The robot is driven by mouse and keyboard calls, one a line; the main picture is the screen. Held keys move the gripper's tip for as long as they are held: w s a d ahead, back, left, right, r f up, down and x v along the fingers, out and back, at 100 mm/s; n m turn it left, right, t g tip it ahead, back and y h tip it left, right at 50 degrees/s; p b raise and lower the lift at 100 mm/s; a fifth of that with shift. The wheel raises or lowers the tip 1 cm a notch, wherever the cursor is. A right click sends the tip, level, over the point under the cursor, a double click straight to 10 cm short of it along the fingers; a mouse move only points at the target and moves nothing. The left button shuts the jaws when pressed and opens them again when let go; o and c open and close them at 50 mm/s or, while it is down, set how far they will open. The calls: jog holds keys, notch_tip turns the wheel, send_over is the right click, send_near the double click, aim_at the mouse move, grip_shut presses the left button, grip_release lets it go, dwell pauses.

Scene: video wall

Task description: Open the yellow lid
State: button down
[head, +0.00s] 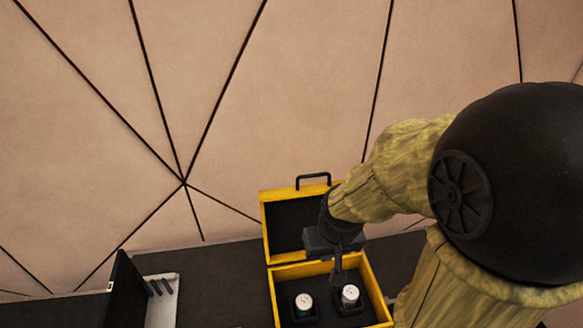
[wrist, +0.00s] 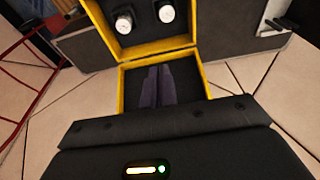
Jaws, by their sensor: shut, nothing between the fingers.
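The yellow lid (head: 264,228) stands raised at the back of the yellow box (head: 371,287), with its dark inner face towards me. Its black handle (head: 313,176) is at the top edge. In the wrist view the yellow lid (wrist: 122,90) lies around my fingers in the picture, and the yellow box (wrist: 130,52) is above it. My gripper (head: 338,279) points down in front of the lid, over the box opening, and hides the lid's right part. Its fingers are together and empty in the wrist view (wrist: 157,70).
Two white-topped round items (head: 304,301) (head: 349,292) sit inside the box. A black panel (head: 124,288) and a light grey piece (head: 162,299) stand on the dark surface (head: 220,288) to the left. A panelled wall (head: 240,140) rises behind.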

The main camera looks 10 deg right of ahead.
jog(key=shift+s, duration=0.1)
jog(key=w+r+b, duration=0.1)
jog(key=w+r, duration=0.2)
jog(key=w, duration=1.4)
jog(key=w+r+g+b, duration=0.1)
jog(key=w+r, duration=0.2)
jog(key=w, duration=1.4)
jog(key=shift+w+b, duration=0.25)
jog(key=shift+b, duration=0.15)
jog(key=shift+f, duration=0.15)
notch_tip(320, 180, down, 9)
jog(key=s+p, duration=0.2)
jog(key=p, duration=0.2)
jog(key=shift+s, duration=0.35)
